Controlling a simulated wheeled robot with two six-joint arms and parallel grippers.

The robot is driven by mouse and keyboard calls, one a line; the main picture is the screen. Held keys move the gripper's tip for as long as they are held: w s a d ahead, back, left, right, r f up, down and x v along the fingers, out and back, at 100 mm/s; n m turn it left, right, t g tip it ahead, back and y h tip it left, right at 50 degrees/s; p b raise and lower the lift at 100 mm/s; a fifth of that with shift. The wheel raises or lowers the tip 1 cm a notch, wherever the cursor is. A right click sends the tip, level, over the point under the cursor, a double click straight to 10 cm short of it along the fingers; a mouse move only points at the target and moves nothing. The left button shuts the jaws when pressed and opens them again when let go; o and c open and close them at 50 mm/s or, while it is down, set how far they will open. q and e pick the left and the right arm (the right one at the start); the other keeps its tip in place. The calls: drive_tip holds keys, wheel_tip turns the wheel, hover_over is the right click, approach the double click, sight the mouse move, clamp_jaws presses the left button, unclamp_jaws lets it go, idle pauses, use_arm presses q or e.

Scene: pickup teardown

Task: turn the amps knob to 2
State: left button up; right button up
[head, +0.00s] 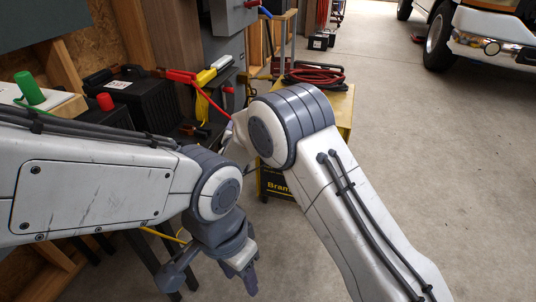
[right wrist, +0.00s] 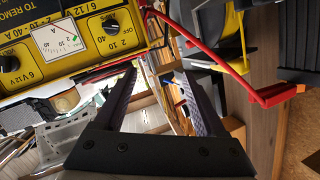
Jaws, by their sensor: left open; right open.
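The amps knob (right wrist: 110,22) is a small dark knob on the yellow charger panel (right wrist: 30,105), in the upper left of the right wrist view. The panel looks turned, with 2, 10 and 40 A marks beside the knob. I cannot read its pointer clearly. My right gripper (right wrist: 157,78) is open and empty, its fingers below and right of the knob, apart from it. In the head view my right arm hides most of the yellow charger (head: 345,110) and my right gripper. My left gripper (head: 212,282) is open and empty at the bottom, over the floor.
A red cable coil (head: 312,75) lies on top of the charger. Red and yellow clamps (head: 205,76) and dark batteries (head: 142,98) are on the bench at left. A red cable (right wrist: 205,50) crosses near my right fingers. The floor (head: 440,150) at right is clear before a parked vehicle (head: 490,40).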

drive_tip(key=w+d+f+m+t+h+b, duration=0.1)
drive_tip(key=w+d+f+m+h+b, duration=0.2)
drive_tip(key=f, duration=0.7)
use_arm(q)
wheel_tip(320, 180, down, 12)
drive_tip(key=b, duration=0.6)
use_arm(e)
drive_tip(key=w+d+h, duration=0.2)
drive_tip(key=w+d, duration=0.3)
drive_tip(key=w, duration=0.3)
drive_tip(key=shift+w+t, duration=0.2)
drive_tip(key=shift+t, duration=0.1)
clamp_jaws()
